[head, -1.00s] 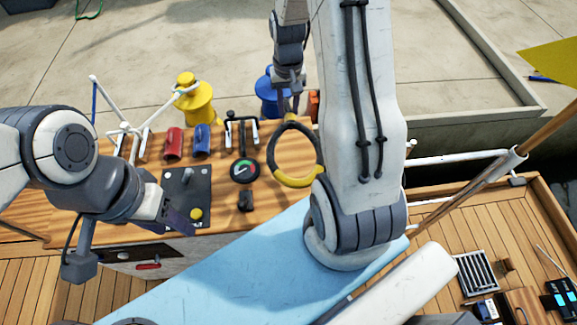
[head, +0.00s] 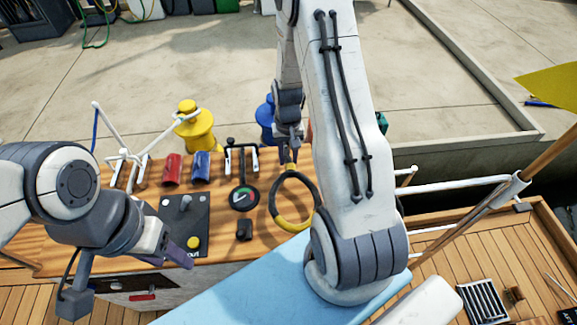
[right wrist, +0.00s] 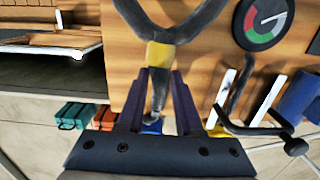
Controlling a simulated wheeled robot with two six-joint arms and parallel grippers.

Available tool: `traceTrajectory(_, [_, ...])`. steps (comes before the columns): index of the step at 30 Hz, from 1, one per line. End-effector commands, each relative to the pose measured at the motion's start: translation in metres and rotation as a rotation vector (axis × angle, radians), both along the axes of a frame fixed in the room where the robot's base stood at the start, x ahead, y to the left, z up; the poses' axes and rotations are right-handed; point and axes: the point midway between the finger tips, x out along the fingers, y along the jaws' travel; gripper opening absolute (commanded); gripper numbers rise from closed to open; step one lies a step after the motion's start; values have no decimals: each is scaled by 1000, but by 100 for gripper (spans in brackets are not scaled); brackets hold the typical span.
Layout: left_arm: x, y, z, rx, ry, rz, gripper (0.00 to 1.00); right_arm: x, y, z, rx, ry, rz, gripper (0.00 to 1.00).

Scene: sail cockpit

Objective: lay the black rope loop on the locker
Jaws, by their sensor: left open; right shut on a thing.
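The black rope loop (head: 313,193) is a dark ring with yellow sections, over the wooden console top (head: 262,222). My right gripper (head: 289,150) is shut at its far end, by a yellow band. In the right wrist view the loop (right wrist: 160,55) runs up from between the right gripper's fingers (right wrist: 158,85). I cannot tell whether the loop touches the wood. My left gripper (head: 172,250) is open and empty, over the near edge of the black switch panel (head: 178,212). I cannot tell which surface is the locker.
A round gauge (head: 243,198), black levers (head: 238,160), and red (head: 173,169) and blue (head: 201,166) handles stand on the console left of the loop. Yellow (head: 194,127) and blue bollards are behind. A light blue cushion (head: 250,290) lies in front.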

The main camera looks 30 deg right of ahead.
Motion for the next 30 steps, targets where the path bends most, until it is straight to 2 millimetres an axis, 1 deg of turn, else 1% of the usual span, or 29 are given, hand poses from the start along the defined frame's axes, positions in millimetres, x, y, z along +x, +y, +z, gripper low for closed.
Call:
traceTrajectory(8, [0, 0, -5, 0, 0, 0, 50, -1, 0, -35, 1, 3, 0, 0])
traceTrajectory(19, [0, 0, -7, 0, 0, 0, 50, 0, 0, -40, 0, 0, 0, 0])
traceTrajectory(20, [0, 0, -7, 0, 0, 0, 50, 0, 0, -40, 0, -1, 0, 38])
traceTrajectory(21, [0, 0, -6, 0, 0, 0, 50, 0, 0, -39, 0, -1, 0, 53])
traceTrajectory(22, [0, 0, -6, 0, 0, 0, 50, 0, 0, -39, 0, -1, 0, 64])
traceTrajectory(30, [0, 0, -5, 0, 0, 0, 50, 0, 0, -38, 0, 0, 0, 64])
